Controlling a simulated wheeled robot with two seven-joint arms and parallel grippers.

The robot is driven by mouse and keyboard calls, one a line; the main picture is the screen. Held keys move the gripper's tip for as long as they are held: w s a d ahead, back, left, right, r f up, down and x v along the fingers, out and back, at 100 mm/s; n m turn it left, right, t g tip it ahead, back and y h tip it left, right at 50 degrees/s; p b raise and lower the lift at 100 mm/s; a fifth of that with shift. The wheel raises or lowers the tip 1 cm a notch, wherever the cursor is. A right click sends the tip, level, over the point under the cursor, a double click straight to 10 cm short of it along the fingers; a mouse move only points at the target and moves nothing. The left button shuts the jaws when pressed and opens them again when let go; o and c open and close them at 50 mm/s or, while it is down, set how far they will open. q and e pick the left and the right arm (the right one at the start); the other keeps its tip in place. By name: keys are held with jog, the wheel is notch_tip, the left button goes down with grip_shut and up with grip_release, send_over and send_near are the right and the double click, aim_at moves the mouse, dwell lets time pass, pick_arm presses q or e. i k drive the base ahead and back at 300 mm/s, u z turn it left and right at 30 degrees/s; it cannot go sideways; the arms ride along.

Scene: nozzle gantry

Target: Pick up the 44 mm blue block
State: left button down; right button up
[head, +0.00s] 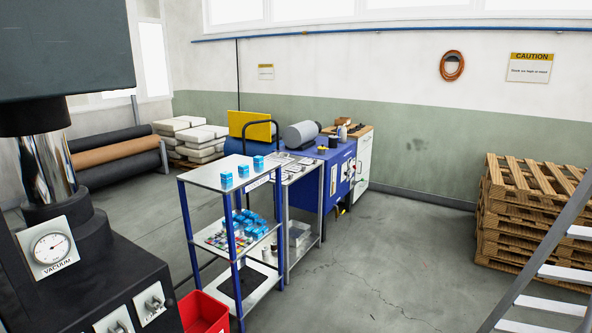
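Three small blue blocks stand in a row on the top shelf of a trolley with blue posts: a near one (227,180), a middle one (243,171) and a far one (258,163). They are apart from each other. More blue items (248,223) lie in a cluster on the middle shelf, partly hidden by the trolley post. The picture is too small to read any size, so I cannot tell which block is 44 mm. Neither of my grippers is in view.
The trolley's top shelf (210,176) is mostly bare. A red bin (203,313) stands at its foot. A black machine with a vacuum gauge (50,249) fills the left. A blue workbench (335,183) stands behind. Pallets (525,205) and a ladder (545,270) are right; open floor lies between.

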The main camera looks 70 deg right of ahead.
aim_at(243, 168)
jog(key=z, duration=2.15)
jog(key=k, duration=0.65)
jog(key=z, duration=0.7)
jog(key=i, duration=3.3)
jog(key=u, duration=1)
